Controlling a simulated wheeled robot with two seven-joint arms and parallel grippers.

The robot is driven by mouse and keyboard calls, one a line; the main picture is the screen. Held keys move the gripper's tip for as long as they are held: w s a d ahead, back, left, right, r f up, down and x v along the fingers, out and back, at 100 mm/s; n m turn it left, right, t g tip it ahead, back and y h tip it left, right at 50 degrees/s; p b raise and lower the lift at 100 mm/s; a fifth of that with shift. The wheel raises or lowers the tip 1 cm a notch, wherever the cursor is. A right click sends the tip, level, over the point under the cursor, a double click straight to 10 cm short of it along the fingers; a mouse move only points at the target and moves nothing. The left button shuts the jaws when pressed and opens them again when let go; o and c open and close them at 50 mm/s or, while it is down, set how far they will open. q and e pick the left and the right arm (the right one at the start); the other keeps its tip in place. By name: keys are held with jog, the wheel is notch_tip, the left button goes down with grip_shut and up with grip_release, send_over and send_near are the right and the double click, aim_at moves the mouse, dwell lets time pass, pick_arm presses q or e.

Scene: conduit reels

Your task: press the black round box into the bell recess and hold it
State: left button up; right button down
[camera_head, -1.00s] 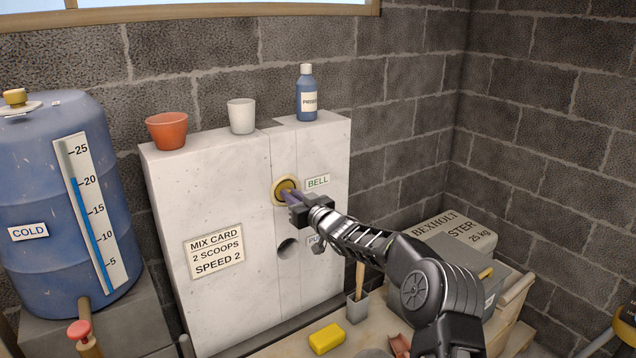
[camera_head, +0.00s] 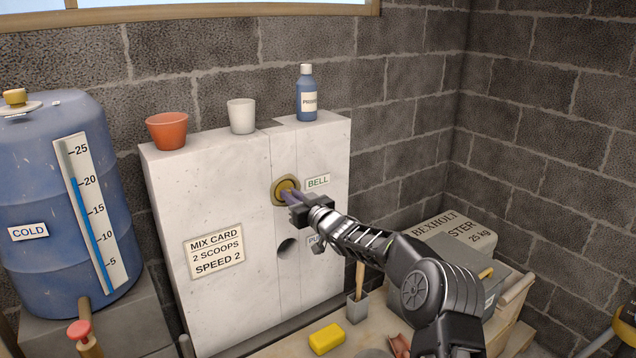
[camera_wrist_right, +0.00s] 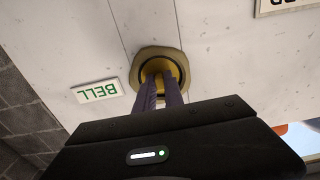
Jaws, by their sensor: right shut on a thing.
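The bell recess (camera_head: 275,192) is in the pale panel, left of the BELL label (camera_head: 317,181). Its tan rim (camera_wrist_right: 160,50) also shows in the right wrist view. Inside the rim sits a round piece with a dark edge and a yellow face (camera_wrist_right: 158,66). I take it for the round box, although its face does not look black. My right gripper (camera_head: 291,197) is shut on it, its purple fingers (camera_wrist_right: 160,90) reaching into the recess and hiding part of the face. How deep the box sits cannot be told. My left gripper is out of view.
A dark round hole (camera_head: 289,247) lies below the recess. An orange pot (camera_head: 167,131), a white cup (camera_head: 241,117) and a blue bottle (camera_head: 306,96) stand on the panel's top. A yellow sponge (camera_head: 327,339) lies on the bench below.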

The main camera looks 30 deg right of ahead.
jog(key=c, duration=1.4)
grip_release()
jog(key=shift+o, duration=0.2)
jog(key=s+d+b, duration=0.1)
jog(key=s+b, duration=0.1)
jog(key=s, duration=0.5)
jog(key=shift+s+b, duration=0.35)
jog(key=shift+b, duration=0.05)
jog(key=shift+f, duration=0.1)
